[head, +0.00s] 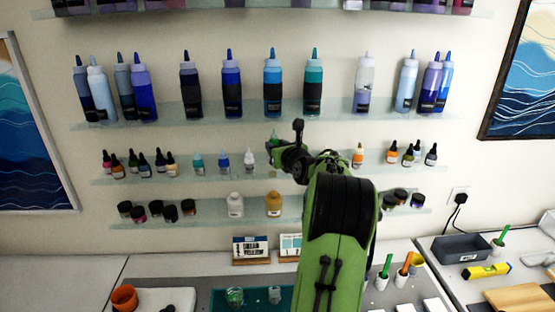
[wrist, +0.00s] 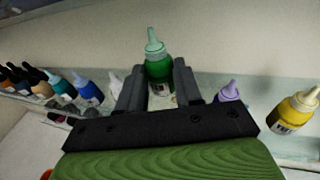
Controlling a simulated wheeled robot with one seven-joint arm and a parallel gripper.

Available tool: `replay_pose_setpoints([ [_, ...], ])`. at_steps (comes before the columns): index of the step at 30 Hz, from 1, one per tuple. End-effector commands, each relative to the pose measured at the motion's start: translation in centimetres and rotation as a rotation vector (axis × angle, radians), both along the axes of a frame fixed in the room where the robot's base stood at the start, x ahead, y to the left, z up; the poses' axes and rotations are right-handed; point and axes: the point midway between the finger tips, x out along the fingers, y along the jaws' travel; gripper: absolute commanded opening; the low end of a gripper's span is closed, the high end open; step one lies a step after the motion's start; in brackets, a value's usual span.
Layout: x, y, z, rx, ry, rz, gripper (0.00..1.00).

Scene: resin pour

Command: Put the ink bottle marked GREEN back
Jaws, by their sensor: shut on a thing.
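The green ink bottle (wrist: 158,70) has a dark green body and a pale green nozzle. It is upright between the two fingers of my gripper (wrist: 158,88) in the wrist view. My gripper is shut on it. In the head view the gripper (head: 277,155) is at the small-bottle shelf (head: 220,175), right of a white bottle. A bit of the green bottle (head: 273,139) shows there above the gripper, the rest mostly hidden. I cannot tell whether its base touches the shelf, and its marking is not readable.
In the wrist view a white bottle (wrist: 116,84) is close on the left, and a purple bottle (wrist: 228,93) and a yellow bottle (wrist: 296,110) are on the right. Shelves with tall bottles (head: 272,88) and jars (head: 235,205) lie above and below.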

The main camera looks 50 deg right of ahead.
Motion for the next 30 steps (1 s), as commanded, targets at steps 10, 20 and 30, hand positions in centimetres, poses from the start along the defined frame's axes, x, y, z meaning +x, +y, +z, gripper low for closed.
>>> replay_pose_setpoints([
  [10, 0.1, -0.1, -5.6, 0.003, 0.001, 0.001, 0.05],
  [20, 0.1, -0.2, -6.1, -0.001, -0.001, -0.001, 0.05],
  [30, 0.1, -0.2, -6.3, 0.000, 0.000, -0.001, 0.60],
])
